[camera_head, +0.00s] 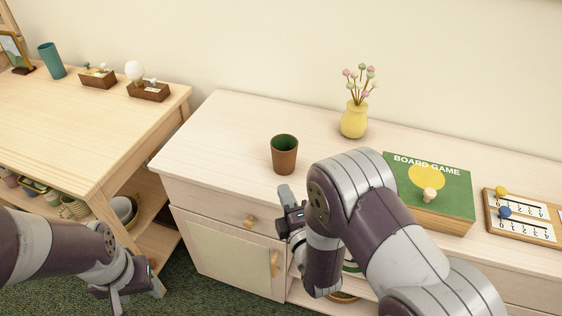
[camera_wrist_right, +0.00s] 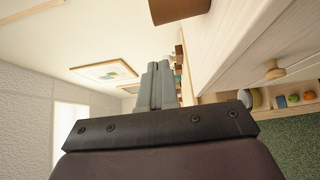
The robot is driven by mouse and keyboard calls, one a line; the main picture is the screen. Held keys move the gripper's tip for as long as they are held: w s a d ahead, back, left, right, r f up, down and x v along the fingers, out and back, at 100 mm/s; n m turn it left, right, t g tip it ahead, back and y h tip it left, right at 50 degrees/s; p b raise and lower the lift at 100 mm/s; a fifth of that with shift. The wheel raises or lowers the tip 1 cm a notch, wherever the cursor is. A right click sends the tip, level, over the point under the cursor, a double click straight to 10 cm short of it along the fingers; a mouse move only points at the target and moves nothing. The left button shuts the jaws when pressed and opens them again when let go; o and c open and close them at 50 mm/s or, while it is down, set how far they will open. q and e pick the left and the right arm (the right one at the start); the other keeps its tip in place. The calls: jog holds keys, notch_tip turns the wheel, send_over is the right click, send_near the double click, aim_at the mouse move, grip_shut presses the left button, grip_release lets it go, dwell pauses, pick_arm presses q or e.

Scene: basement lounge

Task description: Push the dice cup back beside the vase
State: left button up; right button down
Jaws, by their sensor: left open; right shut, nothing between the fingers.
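The dice cup (camera_head: 284,158), brown outside and green inside, stands upright on the light wood cabinet top near its front edge. Its brown side also shows at the top of the right wrist view (camera_wrist_right: 180,8). The yellow vase (camera_head: 354,120) with pink and green flower balls stands further back and to the right, apart from the cup. My right gripper (camera_head: 286,194) is shut and empty, just in front of and below the cup, with a small gap. Its closed fingers show in the right wrist view (camera_wrist_right: 157,84). My left gripper (camera_head: 138,299) is open and low at the left, away from the cup.
A green board game box (camera_head: 430,190) with a small pawn on it lies right of my right arm. A counting board (camera_head: 524,215) lies at the far right. A wooden table (camera_head: 70,110) stands at left. The cabinet top between cup and vase is clear.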

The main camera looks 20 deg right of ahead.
send_near(279, 154)
jog(key=w+a, duration=0.3)
jog(key=shift+w+r, duration=0.1)
jog(key=shift+w, duration=0.05)
jog(key=shift+w+d, duration=0.85)
jog(key=shift+w, duration=0.15)
jog(key=shift+w+d, duration=0.4)
jog(key=w+d+b, duration=0.2)
jog(key=w, duration=0.1)
jog(key=w+d+b, duration=0.2)
jog(key=w+d, duration=0.1)
jog(key=w+d+f+b, duration=0.1)
jog(key=w+d+b, duration=0.1)
jog(key=w+d, duration=0.1)
jog(key=shift+w+d+r+b, duration=0.25)
jog(key=shift+w+d, duration=0.2)
jog(key=shift+w, duration=0.15)
jog(key=shift+w+d+r+b, duration=0.2)
jog(key=shift+w+d, duration=0.25)
jog(key=shift+w, duration=0.15)
jog(key=shift+s, duration=0.1)
jog(key=shift+a, duration=0.1)
